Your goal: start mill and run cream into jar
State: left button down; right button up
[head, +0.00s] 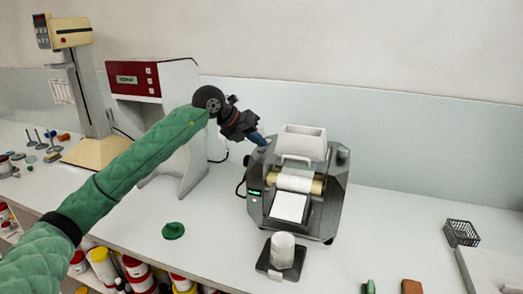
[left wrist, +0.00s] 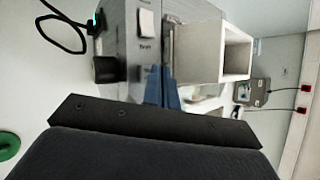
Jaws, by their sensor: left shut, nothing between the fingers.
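The mill (head: 335,190) is a dark grey machine with a white hopper (head: 303,142), rollers (head: 298,181) and a white sloping apron (head: 289,207). A small green display lights on its left front. A white jar (head: 283,248) stands upright on a dark square plate (head: 268,268) in front of the mill. My left gripper (head: 260,139) is shut and empty at the mill's upper left side. In the left wrist view, its blue fingertips (left wrist: 161,88) are close to the mill's grey side panel (left wrist: 122,38), near a white switch (left wrist: 146,23) and a black knob (left wrist: 105,69). I cannot tell whether they touch.
A red and white bench machine (head: 150,78) and a cream stand mixer (head: 90,90) are at the left. A green lid-like disc (head: 173,230) lies on the bench. A black wire basket (head: 461,233) is at the right. The bench right of the mill is mostly clear.

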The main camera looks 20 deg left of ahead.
aim_at(258, 150)
pick_arm(q)
jog(key=shift+f+b, duration=0.35)
jog(key=shift+f, duration=0.05)
dwell(0.4)
jog(key=shift+r, duration=0.8)
jog(key=shift+r, duration=0.1)
jog(key=shift+r+p, duration=1.05)
jog(key=shift+r, duration=1.4)
